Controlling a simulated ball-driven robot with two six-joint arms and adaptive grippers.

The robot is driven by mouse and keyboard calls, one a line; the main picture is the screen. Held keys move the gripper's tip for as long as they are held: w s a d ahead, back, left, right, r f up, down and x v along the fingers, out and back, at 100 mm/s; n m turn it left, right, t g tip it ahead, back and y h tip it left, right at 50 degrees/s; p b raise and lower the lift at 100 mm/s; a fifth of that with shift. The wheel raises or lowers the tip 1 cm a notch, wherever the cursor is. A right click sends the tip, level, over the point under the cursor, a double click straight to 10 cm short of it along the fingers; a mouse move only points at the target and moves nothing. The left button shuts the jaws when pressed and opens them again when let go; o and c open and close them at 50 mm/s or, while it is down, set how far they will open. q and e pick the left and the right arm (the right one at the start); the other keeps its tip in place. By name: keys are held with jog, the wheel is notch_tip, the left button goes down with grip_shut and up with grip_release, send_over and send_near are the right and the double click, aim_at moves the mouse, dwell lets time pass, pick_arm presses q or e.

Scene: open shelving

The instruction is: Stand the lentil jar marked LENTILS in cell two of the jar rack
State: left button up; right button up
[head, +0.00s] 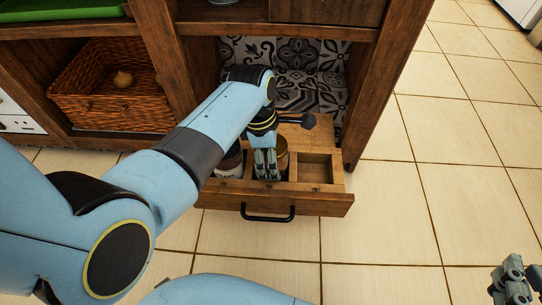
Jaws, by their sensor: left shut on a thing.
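The jar rack (235,191) is a wooden, drawer-like tray with several cells and a black front handle, standing out from the lower shelf. My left gripper (266,170) points down into its middle cell, shut on a jar, apparently the lentil jar (282,152). My arm and fingers hide most of this jar; only a brownish side shows and no label can be read. Whether it rests on the cell floor cannot be told. Another jar (230,166) with a dark top stands in the left cell. The right cell is empty. My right gripper (514,279) is at the lower right, away from the rack.
A wooden upright (366,100) borders the rack's bay on the right. Patterned tiles (305,72) line the bay's back. The tiled floor (400,220) right of the rack is clear.

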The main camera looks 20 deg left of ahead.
pick_arm(q)
jog(key=shift+f, duration=0.1)
jog(key=o, duration=1.7)
pick_arm(e)
jog(key=shift+w+r, duration=0.1)
jog(key=shift+r, duration=0.05)
